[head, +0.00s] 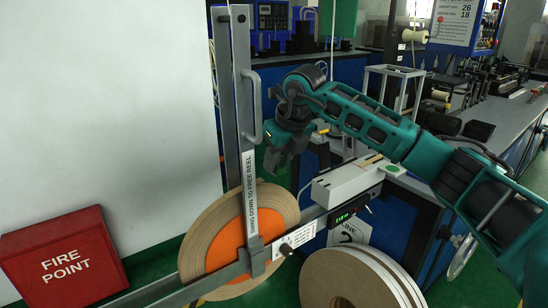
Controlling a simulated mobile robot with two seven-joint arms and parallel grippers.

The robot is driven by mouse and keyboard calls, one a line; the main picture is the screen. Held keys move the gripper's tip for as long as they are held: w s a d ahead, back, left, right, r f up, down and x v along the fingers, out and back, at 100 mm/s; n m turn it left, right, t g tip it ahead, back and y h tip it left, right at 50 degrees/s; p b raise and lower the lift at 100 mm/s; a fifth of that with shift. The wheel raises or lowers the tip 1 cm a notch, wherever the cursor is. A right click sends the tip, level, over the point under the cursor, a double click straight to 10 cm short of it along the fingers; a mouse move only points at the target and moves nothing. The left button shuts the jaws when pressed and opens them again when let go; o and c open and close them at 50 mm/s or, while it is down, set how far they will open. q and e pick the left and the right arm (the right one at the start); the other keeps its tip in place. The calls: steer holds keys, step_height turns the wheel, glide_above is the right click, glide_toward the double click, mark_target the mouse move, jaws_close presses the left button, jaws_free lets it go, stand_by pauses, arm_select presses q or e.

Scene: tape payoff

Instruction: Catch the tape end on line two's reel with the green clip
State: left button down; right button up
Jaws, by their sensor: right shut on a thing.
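A large tan tape reel (212,222) with an orange centre stands upright behind a grey bar (247,160) marked "SWING DOWN TO FREE REEL". A placard reading "LINE" with a partly covered "2" (348,236) hangs to the right of this reel. My right gripper (273,168) points down, above the reel's upper right edge and just right of the bar. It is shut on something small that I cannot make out. I cannot pick out the green clip or the loose tape end. My left gripper is not in view.
The bar has a side handle (256,105) close to my right gripper. A horizontal grey arm (200,287) crosses in front of the reel. Pale rolls (340,282) stand at the lower middle. A red fire point box (65,262) is at left. A workbench (500,115) runs along the right.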

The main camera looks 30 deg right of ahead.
steer(key=shift+f, duration=0.1)
steer(key=shift+f, duration=0.25)
